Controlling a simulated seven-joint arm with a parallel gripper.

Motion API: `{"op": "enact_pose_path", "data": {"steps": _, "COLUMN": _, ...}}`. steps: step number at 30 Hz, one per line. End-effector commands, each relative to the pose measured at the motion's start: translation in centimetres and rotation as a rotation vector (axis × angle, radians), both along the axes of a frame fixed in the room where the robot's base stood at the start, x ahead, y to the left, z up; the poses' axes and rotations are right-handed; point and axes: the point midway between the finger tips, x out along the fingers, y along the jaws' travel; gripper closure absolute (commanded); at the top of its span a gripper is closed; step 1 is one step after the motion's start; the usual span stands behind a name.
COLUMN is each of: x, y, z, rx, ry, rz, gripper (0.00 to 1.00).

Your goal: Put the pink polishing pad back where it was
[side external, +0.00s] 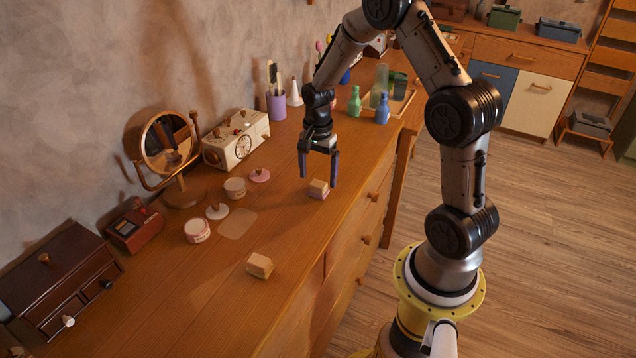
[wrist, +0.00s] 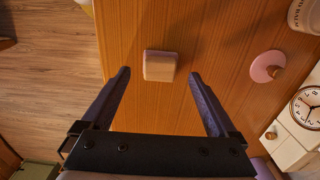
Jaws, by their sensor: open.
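A small block-shaped pad (side external: 318,190) with a tan top and a pinkish lower layer lies on the wooden dresser top near its front edge. It also shows in the wrist view (wrist: 160,66), ahead of my fingers and between their lines. My gripper (side external: 319,181) is open and empty, pointing down above this pad; its fingers also show in the wrist view (wrist: 160,74). A second pad (side external: 260,265), beige and similar in shape, lies nearer the camera. No pink shows on it. Two paler patches, one clear (side external: 238,224) and one faint (side external: 208,291), mark the dresser top.
A pink knobbed lid (side external: 260,175), a pale knobbed lid (side external: 217,211) and round jars (side external: 197,230) stand left of the pads. Behind are a mirror (side external: 168,145), clock box (side external: 238,139) and bottles (side external: 355,101).

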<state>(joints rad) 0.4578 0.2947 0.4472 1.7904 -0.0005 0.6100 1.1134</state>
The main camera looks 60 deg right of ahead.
Motion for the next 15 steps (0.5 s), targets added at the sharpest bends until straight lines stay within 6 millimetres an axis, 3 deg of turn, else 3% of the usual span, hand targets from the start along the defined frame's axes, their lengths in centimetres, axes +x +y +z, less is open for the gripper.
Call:
{"op": "enact_pose_path", "data": {"steps": 6, "x": 0.1, "y": 0.0, "z": 4.7, "rx": -0.002, "ry": -0.004, "rz": 0.0, "gripper": 0.06}}
{"op": "enact_pose_path", "data": {"steps": 15, "x": 0.0, "y": 0.0, "z": 8.3, "rx": -0.001, "ry": -0.002, "rz": 0.002, "gripper": 0.06}}
